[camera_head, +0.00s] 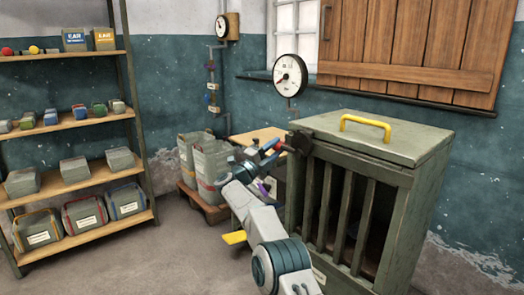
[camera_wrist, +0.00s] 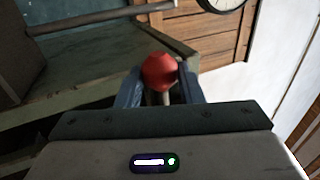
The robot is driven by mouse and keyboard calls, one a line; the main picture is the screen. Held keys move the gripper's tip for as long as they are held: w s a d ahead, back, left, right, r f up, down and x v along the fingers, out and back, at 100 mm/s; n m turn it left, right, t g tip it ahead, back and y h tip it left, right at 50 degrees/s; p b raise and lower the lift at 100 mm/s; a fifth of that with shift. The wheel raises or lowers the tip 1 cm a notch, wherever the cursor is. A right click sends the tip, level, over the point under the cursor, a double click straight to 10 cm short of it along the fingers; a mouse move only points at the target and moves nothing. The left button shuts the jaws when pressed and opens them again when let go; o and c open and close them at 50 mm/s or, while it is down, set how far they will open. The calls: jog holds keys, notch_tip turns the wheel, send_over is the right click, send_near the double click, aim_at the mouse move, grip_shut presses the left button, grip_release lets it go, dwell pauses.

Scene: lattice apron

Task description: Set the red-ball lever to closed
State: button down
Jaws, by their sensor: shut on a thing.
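The red-ball lever (camera_wrist: 160,72) shows in the wrist view as a red ball on a pale stem. My gripper (camera_wrist: 162,84) has a blue finger on each side of it, shut on the lever just below the ball. In the head view my gripper (camera_head: 272,151) is at the upper left front corner of a green slatted cabinet (camera_head: 423,190), beside a dark bracket there. The ball is small in that view, and the lever's base is mostly hidden. I cannot read the lever's position from any marking.
The cabinet's lid carries a yellow handle (camera_head: 365,127). A round gauge (camera_head: 289,75) is on the wall behind. Grey bins (camera_head: 208,162) stand on a pallet behind my arm. A shelf rack (camera_head: 80,122) with boxes is at left. Floor between rack and arm is clear.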

jog(key=shift+r, duration=0.15)
jog(key=c, duration=1)
grip_release()
jog(key=shift+o, duration=0.2)
jog(key=p+v, duration=0.1)
jog(key=v, duration=1.3)
jog(key=shift+d+p, duration=0.1)
jog(key=shift+p, duration=0.2)
